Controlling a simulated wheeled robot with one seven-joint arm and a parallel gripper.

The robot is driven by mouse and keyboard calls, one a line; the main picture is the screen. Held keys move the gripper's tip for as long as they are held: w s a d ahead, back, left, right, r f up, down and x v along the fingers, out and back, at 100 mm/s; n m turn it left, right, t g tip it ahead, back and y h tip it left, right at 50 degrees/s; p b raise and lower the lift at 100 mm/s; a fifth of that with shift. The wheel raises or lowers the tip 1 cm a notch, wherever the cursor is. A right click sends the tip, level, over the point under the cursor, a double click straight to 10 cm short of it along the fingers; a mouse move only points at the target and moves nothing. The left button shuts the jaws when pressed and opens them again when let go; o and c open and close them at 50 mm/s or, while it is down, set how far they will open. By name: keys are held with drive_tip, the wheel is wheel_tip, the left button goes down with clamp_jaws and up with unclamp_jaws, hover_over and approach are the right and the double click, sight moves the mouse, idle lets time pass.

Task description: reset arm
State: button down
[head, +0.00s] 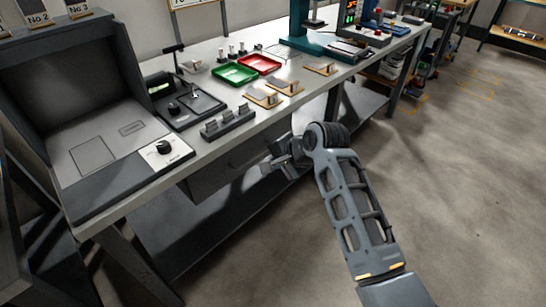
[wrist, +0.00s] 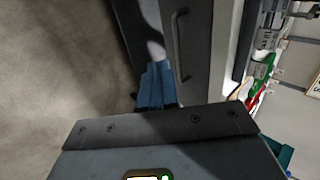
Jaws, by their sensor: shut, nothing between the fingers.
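My arm reaches up from the lower right in the head view, bent at a dark joint. My gripper (head: 283,163) is in front of the workbench (head: 205,155), just below its front edge and beside the grey drawer under the top. It is shut and empty. In the wrist view my gripper (wrist: 157,68) shows as blue-grey fingers together, near the drawer front with its bar handle (wrist: 180,45). I cannot tell whether the fingers touch the drawer.
On the bench stand a green tray (head: 233,74), a red tray (head: 260,63), a grey block with several grey pieces (head: 228,122) and a large open grey box (head: 75,95) at the left. The concrete floor (head: 450,170) at the right is clear.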

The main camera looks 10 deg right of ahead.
drive_tip(key=shift+s+r, duration=0.1)
drive_tip(key=s+d+f+n+t+h, duration=0.15)
drive_tip(key=s+d+f, duration=0.25)
drive_tip(key=s+f, duration=0.65)
drive_tip(key=s+d+n+t+h, duration=0.2)
drive_tip(key=s+d+t, duration=0.15)
drive_tip(key=s, duration=1.45)
drive_tip(key=s+d+r+n+t, duration=0.1)
drive_tip(key=s+d+r+n, duration=0.1)
drive_tip(key=s+r, duration=0.8)
drive_tip(key=s+d+r+n+t+h, duration=0.1)
drive_tip(key=s+r+n, duration=0.4)
drive_tip(key=s+r, duration=0.6)
drive_tip(key=shift+s+d+r+t, duration=0.3)
drive_tip(key=shift+s+d+t, duration=0.4)
drive_tip(key=shift+s+d, duration=0.45)
drive_tip(key=shift+h, duration=0.25)
